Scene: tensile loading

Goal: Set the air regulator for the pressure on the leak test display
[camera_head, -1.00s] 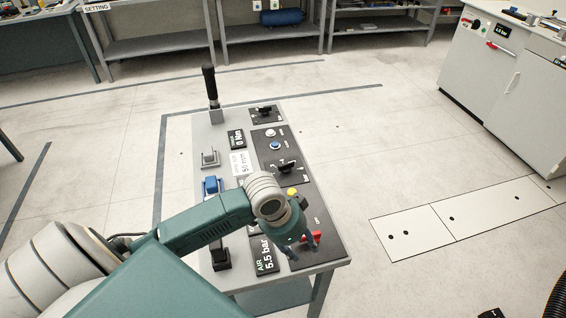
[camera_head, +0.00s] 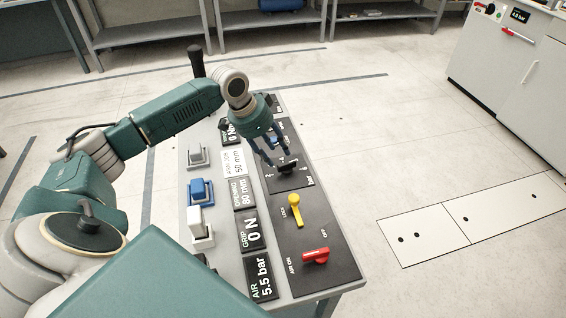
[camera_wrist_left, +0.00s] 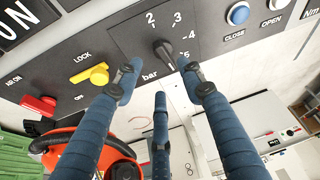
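The air regulator is a black knob (camera_head: 287,164) on the dark panel of the bench, with a bar scale. In the left wrist view the knob (camera_wrist_left: 165,53) stands by the marks 2 to 5; its exact setting is hard to read. The air display (camera_head: 261,276) reads 5.5 bar. My left gripper (camera_head: 279,156) is at the knob, fingers pointing down. In the left wrist view the gripper (camera_wrist_left: 160,86) has its fingers spread, with the knob beyond the gap between them; contact is unclear. A small display (camera_head: 519,15) on the right cabinet shows a bar value, too small to read surely. My right gripper is out of view.
A yellow lock lever (camera_head: 294,206) and a red air lever (camera_head: 316,256) sit nearer on the panel. A black upright handle (camera_head: 196,62) rises at the bench's far left. Open floor lies right of the bench.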

